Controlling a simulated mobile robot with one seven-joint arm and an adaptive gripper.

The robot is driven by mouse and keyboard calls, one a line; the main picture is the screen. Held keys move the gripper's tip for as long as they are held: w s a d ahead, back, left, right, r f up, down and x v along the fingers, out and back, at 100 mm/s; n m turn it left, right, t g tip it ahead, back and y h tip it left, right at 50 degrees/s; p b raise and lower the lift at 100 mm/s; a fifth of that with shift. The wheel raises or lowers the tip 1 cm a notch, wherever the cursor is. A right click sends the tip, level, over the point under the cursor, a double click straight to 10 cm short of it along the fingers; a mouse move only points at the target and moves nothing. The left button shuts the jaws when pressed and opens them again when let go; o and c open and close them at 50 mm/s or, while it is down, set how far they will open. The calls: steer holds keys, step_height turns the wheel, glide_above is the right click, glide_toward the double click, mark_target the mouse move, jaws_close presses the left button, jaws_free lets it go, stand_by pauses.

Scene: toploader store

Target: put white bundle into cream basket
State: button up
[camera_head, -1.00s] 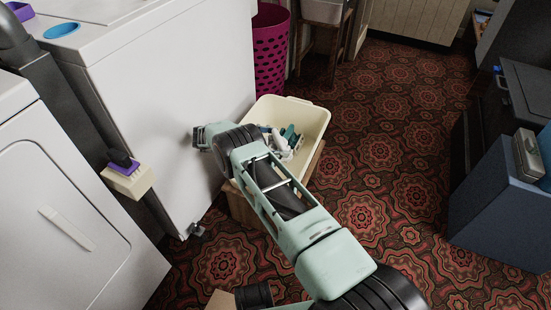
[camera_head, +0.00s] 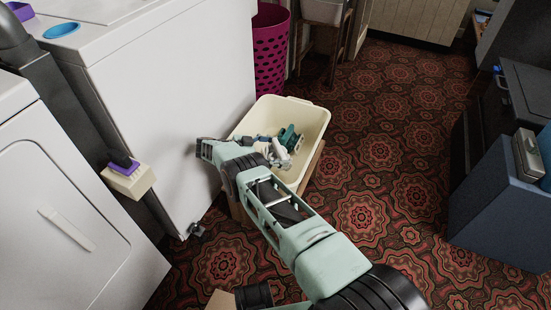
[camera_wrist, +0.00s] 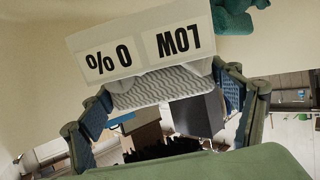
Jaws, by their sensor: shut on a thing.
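The cream basket (camera_head: 318,122) stands on the floor beside the white machine, on a wooden support. My gripper (camera_head: 275,150) is over or inside the basket's opening, partly hidden by my own wrist. A small white bundle (camera_head: 280,155) shows by the fingers there. In the wrist view my gripper (camera_wrist: 165,88) has its two fingers on either side of a white bundle with a ridged surface (camera_wrist: 160,92), shut on it. A white face with upside-down black "LOW" and "0 %" print lies against it. I cannot tell whether the bundle touches the basket floor.
A teal thing (camera_head: 290,138) shows in the basket, and a teal thing (camera_wrist: 232,15) shows at the wrist view's top. The white machine (camera_head: 170,110) is close on the left. A magenta perforated bin (camera_head: 271,55) stands behind. The patterned floor (camera_head: 390,150) is clear to the right.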

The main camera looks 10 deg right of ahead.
stand_by(0.4)
steer(key=o, duration=1.3)
steer(key=shift+c, duration=0.2)
step_height(320, 180, up, 12)
steer(key=p, duration=0.7)
steer(key=shift+r, duration=0.1)
steer(key=v, duration=0.7)
steer(key=shift+a, duration=0.25)
steer(key=shift+r, duration=0.1)
